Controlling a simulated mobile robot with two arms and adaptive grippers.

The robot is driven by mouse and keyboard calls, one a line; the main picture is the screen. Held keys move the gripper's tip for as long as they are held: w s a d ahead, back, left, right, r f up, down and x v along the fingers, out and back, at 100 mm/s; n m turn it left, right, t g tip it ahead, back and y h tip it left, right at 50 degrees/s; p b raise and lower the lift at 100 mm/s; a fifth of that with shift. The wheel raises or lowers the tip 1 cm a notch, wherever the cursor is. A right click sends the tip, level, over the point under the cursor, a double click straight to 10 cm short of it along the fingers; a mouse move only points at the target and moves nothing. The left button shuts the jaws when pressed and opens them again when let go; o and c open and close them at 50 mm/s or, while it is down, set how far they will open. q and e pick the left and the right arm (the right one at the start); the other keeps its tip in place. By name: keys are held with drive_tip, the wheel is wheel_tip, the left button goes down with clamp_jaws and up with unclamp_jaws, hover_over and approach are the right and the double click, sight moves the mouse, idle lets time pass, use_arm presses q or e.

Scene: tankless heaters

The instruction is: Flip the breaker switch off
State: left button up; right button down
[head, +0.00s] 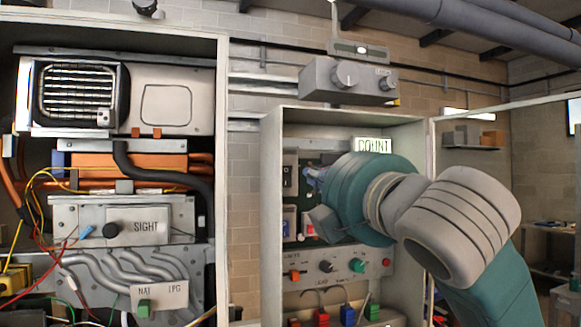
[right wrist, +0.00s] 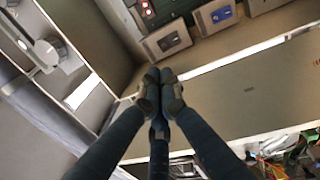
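The right-hand cabinet (head: 273,200) stands open, with a dark green panel inside. A dark switch plate (head: 289,170) is on the panel's left side; I cannot tell for sure that it is the breaker switch. My right gripper (head: 315,183) is in front of this panel, just right of that plate, and my arm hides much of the panel. In the right wrist view its fingertips (right wrist: 160,86) are together with nothing seen between them. Grey boxes (right wrist: 168,41) on the panel show beyond the fingertips, apart from them. My left gripper is not in view.
Below the panel is a row of knobs (head: 326,266) and coloured connectors (head: 347,315). The cabinet's open door (head: 470,130) stands at the right. An open heater unit (head: 222,180) with loose wires is at the left. A grey control box (head: 349,82) sits above.

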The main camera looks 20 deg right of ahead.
drive_tip(key=p, duration=0.3)
approach(286, 166)
drive_tip(key=w+p, duration=0.1)
drive_tip(key=w, duration=0.1)
drive_tip(key=w+p, duration=0.1)
drive_tip(key=w, duration=0.1)
drive_tip(key=w+r+p, duration=0.1)
drive_tip(key=w, duration=0.1)
drive_tip(key=shift+w, duration=0.45)
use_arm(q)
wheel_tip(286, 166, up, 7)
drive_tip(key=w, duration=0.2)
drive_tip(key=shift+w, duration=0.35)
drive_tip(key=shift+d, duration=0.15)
use_arm(e)
drive_tip(key=shift+f, duration=0.1)
